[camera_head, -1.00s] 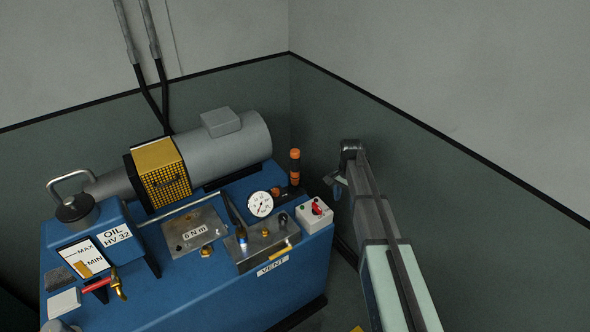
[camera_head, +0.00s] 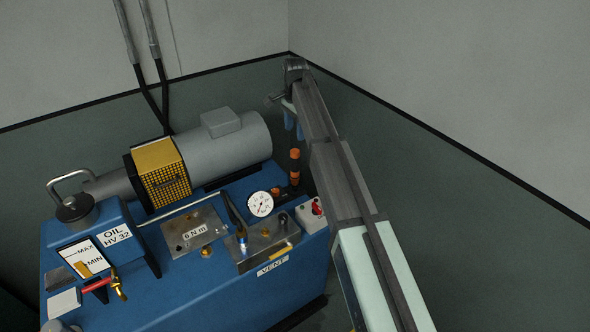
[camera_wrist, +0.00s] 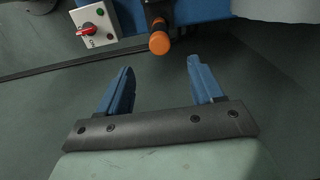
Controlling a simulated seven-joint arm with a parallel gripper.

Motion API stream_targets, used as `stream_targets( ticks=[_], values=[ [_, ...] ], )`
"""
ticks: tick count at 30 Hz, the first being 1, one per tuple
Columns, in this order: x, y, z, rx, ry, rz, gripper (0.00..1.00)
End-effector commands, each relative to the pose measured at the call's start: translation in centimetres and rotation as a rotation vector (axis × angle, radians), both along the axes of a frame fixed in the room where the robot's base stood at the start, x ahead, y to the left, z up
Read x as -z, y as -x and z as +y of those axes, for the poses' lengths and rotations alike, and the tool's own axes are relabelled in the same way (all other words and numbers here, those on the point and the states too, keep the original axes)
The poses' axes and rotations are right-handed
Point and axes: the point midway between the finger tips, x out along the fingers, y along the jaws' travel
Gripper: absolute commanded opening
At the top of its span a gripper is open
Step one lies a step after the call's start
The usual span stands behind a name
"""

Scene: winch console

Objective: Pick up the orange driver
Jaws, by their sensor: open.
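What looks like the orange driver (camera_head: 294,166), orange with a dark band, stands upright at the right back of the blue console. In the wrist view its orange end (camera_wrist: 159,43) shows just beyond the fingertips, roughly midway between them, with a dark part behind it. My gripper (camera_head: 294,120) is above and behind the console's right end in the head view, its blue fingers hanging down. In the wrist view my gripper (camera_wrist: 160,66) is open and empty, its two blue fingers apart. The driver is not between the fingers.
The switch box (camera_head: 312,216) with a red knob stands near the driver, partly behind my arm; it also shows in the wrist view (camera_wrist: 93,24). A white dial gauge (camera_head: 260,204) is left of the driver. The grey motor (camera_head: 235,150) lies behind. Walls close the corner.

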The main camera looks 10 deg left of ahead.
Motion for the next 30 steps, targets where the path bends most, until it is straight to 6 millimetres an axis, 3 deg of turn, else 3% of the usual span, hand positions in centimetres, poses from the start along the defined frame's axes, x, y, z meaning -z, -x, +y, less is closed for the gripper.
stream_targets(
  ticks=[12, 20, 30],
  values=[
    [6.7, 0.1, -0.1, -0.001, 0.001, 0.002, 0.66],
    [8.1, 0.0, -0.1, -0.001, 0.000, 0.000, 0.66],
    [12.1, 0.1, 0.0, -0.001, 0.001, 0.002, 0.66]
  ],
)
